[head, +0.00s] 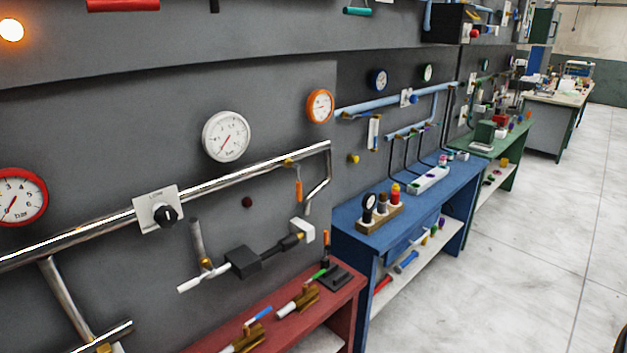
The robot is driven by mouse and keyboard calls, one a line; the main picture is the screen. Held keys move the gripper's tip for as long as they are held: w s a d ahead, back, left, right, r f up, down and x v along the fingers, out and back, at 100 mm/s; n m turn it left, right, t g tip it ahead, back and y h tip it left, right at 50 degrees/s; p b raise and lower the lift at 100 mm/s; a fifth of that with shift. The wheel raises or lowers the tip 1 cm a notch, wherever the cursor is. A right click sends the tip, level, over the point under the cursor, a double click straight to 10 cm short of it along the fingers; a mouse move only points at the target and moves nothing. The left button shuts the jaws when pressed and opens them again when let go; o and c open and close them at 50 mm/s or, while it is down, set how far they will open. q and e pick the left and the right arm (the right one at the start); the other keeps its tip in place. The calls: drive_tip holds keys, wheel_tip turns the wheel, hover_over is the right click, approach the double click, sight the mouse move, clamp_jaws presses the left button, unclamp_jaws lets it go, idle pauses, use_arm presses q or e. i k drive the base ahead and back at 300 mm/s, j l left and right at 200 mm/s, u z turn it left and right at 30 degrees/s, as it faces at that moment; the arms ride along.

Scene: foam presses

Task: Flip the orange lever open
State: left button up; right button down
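An orange lever (299,190) hangs almost straight down below a shiny metal pipe (240,174) on the grey wall panel. A small brass valve fitting (288,162) sits on the pipe just above and left of the lever. The lever is crosswise to the pipe, and nothing touches it. Neither of my grippers shows in the head view.
A black block with a rod (242,262) juts out below the lever. A black knob (166,214) and a white gauge (226,136) are left of it. Red (345,295) and blue benches (345,215) stand below and right. Grey floor (530,250) is clear at right.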

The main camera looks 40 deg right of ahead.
sight(299, 185)
drive_tip(key=i+l+z, duration=0.2)
drive_tip(key=l+z, duration=0.25)
drive_tip(key=l, duration=0.2)
drive_tip(key=i+l+z, duration=0.2)
drive_tip(key=k+l, duration=0.05)
